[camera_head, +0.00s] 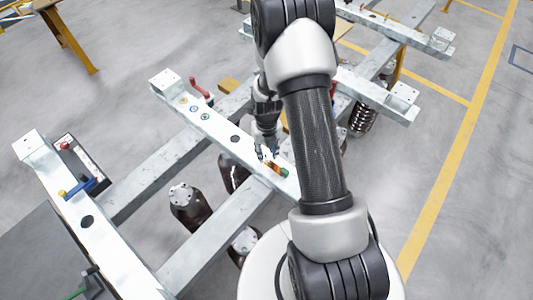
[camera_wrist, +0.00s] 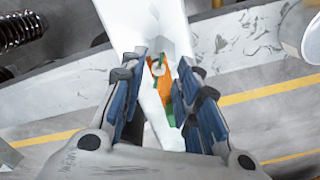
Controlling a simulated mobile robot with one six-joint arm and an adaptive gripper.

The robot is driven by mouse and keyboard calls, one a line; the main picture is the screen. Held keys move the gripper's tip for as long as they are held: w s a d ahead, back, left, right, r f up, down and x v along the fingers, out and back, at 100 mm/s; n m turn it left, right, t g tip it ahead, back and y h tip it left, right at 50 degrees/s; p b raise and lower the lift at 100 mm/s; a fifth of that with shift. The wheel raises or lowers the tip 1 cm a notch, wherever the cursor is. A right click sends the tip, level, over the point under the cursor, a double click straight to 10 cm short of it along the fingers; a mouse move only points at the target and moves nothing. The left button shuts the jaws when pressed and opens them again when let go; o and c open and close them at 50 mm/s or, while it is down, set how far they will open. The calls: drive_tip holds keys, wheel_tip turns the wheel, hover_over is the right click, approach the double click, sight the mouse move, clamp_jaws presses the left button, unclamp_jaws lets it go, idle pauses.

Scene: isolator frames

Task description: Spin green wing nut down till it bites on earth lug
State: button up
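My gripper (camera_wrist: 160,68) is open, with its two blue-padded fingers on either side of an orange, copper-coloured strip that looks like the earth lug (camera_wrist: 158,70). Green parts (camera_wrist: 171,108) show beside the strip, between the fingers; I cannot tell which of them is the wing nut. A small pale round end, perhaps a stud, shows at the strip's far end. In the head view my gripper (camera_head: 267,155) is low over the galvanised beam (camera_head: 222,132), next to the orange lug (camera_head: 272,166) and a green piece (camera_head: 285,172). Contact with the nut cannot be made out.
Coloured rings (camera_head: 194,109) and a red-handled part (camera_head: 200,88) are farther up the beam. Dark brown insulators (camera_head: 188,203) stand beside the frame. A second beam (camera_head: 88,226) at left carries a blue-handled tool (camera_head: 82,188). Open floor lies at right.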

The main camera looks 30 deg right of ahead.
wheel_tip(320, 180, up, 10)
idle(0.3)
drive_tip(key=shift+o, duration=0.2)
drive_tip(key=shift+o, duration=0.5)
wheel_tip(320, 180, up, 5)
drive_tip(key=n+p, duration=0.3)
drive_tip(key=n, duration=3.3)
hover_over(267, 159)
wheel_tip(267, 159, down, 17)
drive_tip(key=b, duration=0.5)
drive_tip(key=shift+f, duration=0.15)
